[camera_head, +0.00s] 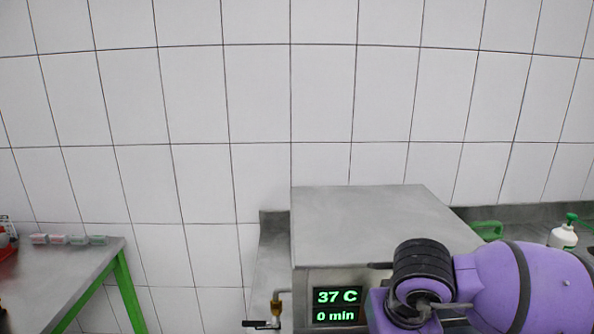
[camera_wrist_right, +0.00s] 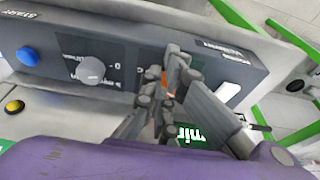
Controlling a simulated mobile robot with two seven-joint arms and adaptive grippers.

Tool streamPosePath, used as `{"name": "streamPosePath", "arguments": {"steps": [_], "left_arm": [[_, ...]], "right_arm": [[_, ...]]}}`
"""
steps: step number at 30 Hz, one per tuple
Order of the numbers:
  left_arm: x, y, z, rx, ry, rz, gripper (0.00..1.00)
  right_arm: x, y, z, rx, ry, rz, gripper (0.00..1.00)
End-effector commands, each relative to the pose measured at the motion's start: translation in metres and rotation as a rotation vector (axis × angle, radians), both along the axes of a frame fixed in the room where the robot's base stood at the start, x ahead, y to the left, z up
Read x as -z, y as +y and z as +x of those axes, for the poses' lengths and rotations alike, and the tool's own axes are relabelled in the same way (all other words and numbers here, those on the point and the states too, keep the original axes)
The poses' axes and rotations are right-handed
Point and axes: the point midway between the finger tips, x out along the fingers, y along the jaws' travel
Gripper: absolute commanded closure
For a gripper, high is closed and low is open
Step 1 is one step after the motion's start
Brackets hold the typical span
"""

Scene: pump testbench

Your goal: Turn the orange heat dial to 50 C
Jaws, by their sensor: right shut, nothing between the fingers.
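The steel bath housing (camera_head: 360,225) stands at the lower middle of the head view. Its display (camera_head: 338,306) reads 37 C and 0 min in green. In the right wrist view, a small patch of the orange heat dial (camera_wrist_right: 168,88) shows among my fingers; its scale and pointer are hidden. My right gripper (camera_wrist_right: 174,66) is shut, with its fingertips at the front panel over the dial. I cannot tell whether they touch it. In the head view my right arm covers the panel's right part. My left gripper is not in view.
The wrist view shows a grey knob (camera_wrist_right: 90,70), a blue button (camera_wrist_right: 28,56), a yellow button (camera_wrist_right: 14,106) and a white switch (camera_wrist_right: 227,92) near the fingers. A valve (camera_head: 268,323) stands left of the display. A green-legged table (camera_head: 85,262) is at far left.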

Motion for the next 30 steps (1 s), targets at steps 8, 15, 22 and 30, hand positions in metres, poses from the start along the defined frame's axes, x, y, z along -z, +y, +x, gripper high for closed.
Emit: {"name": "streamPosePath", "arguments": {"steps": [8,15,22,30], "left_arm": [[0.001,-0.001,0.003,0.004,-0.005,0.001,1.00],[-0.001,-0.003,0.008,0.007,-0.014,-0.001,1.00],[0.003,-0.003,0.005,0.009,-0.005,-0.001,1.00],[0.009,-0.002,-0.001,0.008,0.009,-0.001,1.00]], "right_arm": [[0.008,-0.001,0.000,0.001,-0.001,-0.001,1.00],[0.008,-0.001,0.000,0.001,0.001,-0.002,1.00],[0.009,0.000,0.002,0.003,0.001,-0.002,1.00],[0.009,0.002,0.005,0.003,0.001,-0.002,1.00]]}}
